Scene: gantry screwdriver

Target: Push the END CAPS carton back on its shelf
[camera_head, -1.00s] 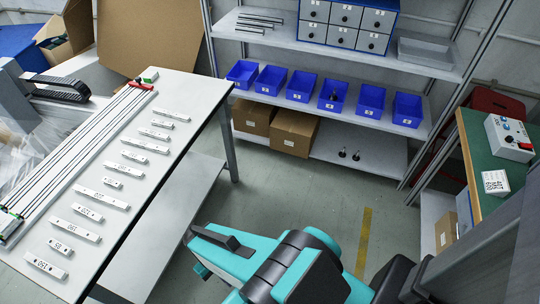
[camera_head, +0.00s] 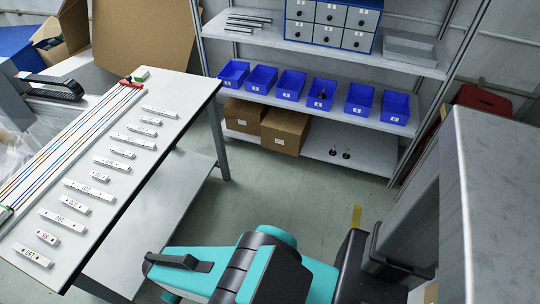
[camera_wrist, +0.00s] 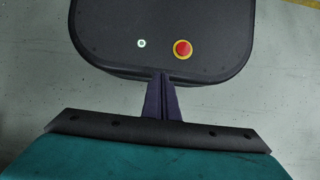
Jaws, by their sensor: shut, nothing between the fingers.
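Two brown cartons stand side by side on the low shelf of the rack in the head view: a left one (camera_head: 245,114) and a right one (camera_head: 285,131). The right one sits further forward, with its front near the shelf edge. Each has a small pale label too small to read, so I cannot tell which is END CAPS. My gripper (camera_wrist: 163,80) shows in the wrist view, its two dark fingers together with nothing between them. It is over a dark panel, far from the cartons. In the head view my arm fills the lower middle and the fingertips are not visible.
The low shelf (camera_head: 365,156) has bare room right of the cartons, with two small black items. Blue bins (camera_head: 320,92) line the shelf above. A white table (camera_head: 150,185) with labelled bars stands left. Grey floor (camera_head: 290,195) is clear before the rack. My grey column blocks the right.

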